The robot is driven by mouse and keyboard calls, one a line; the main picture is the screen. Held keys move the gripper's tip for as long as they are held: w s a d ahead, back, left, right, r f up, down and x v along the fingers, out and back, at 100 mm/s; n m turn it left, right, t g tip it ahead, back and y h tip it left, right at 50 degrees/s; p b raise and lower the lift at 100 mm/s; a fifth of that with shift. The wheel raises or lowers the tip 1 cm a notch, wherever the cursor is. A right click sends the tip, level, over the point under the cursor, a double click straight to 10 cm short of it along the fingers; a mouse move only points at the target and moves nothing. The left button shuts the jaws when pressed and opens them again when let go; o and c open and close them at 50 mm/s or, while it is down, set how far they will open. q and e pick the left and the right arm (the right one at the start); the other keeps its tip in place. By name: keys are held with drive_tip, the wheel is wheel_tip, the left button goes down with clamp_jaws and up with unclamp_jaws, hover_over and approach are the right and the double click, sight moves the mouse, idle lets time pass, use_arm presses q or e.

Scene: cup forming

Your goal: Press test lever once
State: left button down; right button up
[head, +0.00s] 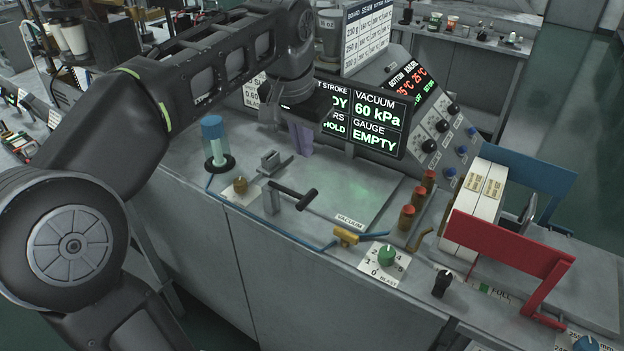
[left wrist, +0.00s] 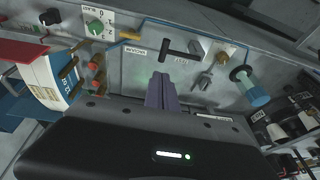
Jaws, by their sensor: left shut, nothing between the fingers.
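A lever with a black T-shaped handle (head: 293,198) stands on a grey post at the front of the grey machine top. My right gripper is in neither view.
A display (head: 378,121) reads vacuum 60 kPa, gauge EMPTY. A small metal block (head: 270,161) stands behind the lever, and a blue-capped cylinder (head: 214,140) to its left. Red-topped posts (head: 407,217), a yellow valve (head: 346,237) and a green knob (head: 386,256) are to the right.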

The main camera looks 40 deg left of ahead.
use_arm(q)
drive_tip(key=shift+w+f, duration=0.1)
drive_tip(key=p, duration=0.3)
hover_over(309, 197)
drive_tip(key=s, duration=0.1)
drive_tip(key=f, duration=1.2)
drive_tip(key=shift+d, duration=0.25)
drive_tip(key=shift+a+f, duration=0.15)
drive_tip(key=shift+f, duration=0.6)
